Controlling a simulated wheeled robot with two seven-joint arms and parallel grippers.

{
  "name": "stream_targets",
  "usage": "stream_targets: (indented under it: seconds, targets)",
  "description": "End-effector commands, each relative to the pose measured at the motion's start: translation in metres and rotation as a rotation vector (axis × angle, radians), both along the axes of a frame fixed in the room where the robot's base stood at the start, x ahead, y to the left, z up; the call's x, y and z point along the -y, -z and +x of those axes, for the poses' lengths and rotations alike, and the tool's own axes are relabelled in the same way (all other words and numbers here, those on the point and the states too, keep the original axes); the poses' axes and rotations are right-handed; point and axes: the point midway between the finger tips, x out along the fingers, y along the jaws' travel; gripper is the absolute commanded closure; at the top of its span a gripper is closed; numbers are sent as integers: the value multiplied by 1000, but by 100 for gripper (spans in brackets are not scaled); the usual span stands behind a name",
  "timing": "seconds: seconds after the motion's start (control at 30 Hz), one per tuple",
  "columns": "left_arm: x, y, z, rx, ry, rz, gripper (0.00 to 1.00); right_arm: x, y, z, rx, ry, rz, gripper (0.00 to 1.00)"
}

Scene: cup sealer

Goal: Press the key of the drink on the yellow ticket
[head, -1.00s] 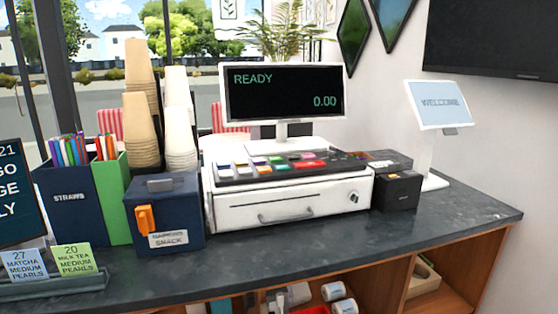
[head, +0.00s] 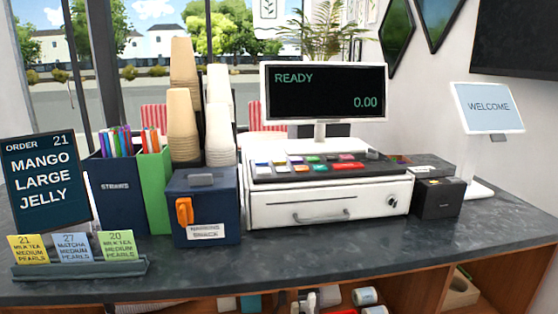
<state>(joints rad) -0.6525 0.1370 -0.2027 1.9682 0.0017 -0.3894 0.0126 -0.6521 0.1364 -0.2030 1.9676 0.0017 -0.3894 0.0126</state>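The yellow ticket (head: 30,249) stands at the left end of a dark ticket rail (head: 80,268) at the counter's front left. It appears to read "21 MILK TEA MEDIUM PEARLS", though the small print is blurred. A blue ticket (head: 74,247), "27 MATCHA MEDIUM PEARLS", and a green ticket (head: 117,245), "20 MILK TEA MEDIUM PEARLS", stand beside it. The white cash register (head: 325,205) has several coloured keys (head: 312,163) on its sloping top; their labels are too small to read. Its display (head: 322,92) shows "READY 0.00". Neither gripper is in view.
An order screen (head: 44,183) behind the rail reads "ORDER 21 MANGO LARGE JELLY". A napkin box (head: 205,208), straw holder (head: 118,193) and stacked cups (head: 183,135) stand left of the register. A small black box (head: 438,199) and welcome screen (head: 487,108) stand right. The front counter is clear.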

Motion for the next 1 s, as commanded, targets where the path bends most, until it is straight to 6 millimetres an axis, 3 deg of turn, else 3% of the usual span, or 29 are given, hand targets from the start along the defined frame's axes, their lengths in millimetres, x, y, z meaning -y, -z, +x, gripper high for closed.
stream_targets:
  seconds: [0.03, 0.1, 1.0]
  targets:
    - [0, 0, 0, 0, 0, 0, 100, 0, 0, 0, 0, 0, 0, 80]
    - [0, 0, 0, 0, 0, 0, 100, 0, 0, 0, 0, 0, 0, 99]
    - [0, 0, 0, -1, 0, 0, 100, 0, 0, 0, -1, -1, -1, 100]
